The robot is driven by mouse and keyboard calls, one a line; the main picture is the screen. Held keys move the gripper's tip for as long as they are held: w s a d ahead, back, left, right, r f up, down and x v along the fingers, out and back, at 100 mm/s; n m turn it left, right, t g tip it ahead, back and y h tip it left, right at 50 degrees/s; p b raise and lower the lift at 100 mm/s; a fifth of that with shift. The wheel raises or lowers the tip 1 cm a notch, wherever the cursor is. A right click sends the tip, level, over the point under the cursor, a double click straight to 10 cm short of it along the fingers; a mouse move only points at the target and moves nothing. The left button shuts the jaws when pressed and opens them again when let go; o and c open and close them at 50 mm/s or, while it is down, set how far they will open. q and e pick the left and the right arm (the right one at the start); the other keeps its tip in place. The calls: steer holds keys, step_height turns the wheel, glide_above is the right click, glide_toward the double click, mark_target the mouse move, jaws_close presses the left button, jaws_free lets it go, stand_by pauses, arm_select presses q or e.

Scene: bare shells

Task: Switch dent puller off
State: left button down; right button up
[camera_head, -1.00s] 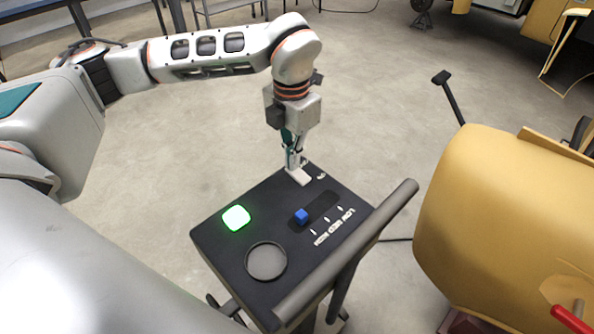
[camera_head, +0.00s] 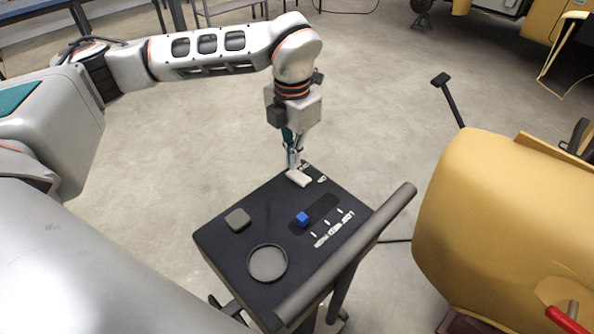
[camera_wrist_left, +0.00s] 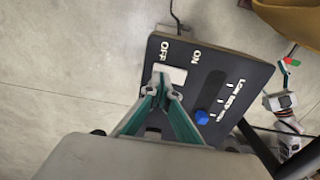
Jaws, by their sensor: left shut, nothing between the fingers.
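The dent puller is a cart with a black control panel (camera_head: 225,245). A white switch (camera_head: 298,178) sits at the panel's far edge beside OFF and ON labels. It also shows in the wrist view (camera_wrist_left: 172,74). The square lamp (camera_head: 238,220) on the panel is dark grey and unlit. My left gripper (camera_head: 293,164) is shut and empty, pointing down with its tips at the white switch. In the wrist view its fingertips (camera_wrist_left: 161,92) meet at the switch's near edge and hide part of it. I cannot tell whether they touch it.
A blue slider knob (camera_head: 302,217) sits in a dark slot beside the level labels. A round dish (camera_head: 267,263) is on the panel. A grey handle bar (camera_head: 350,255) runs along the cart's right side. A yellow car body (camera_head: 490,215) stands to the right.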

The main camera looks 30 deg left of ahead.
mark_target(293, 173)
arm_select(q)
steer(key=shift+r+p, duration=1.65)
steer(key=shift+r, duration=0.85)
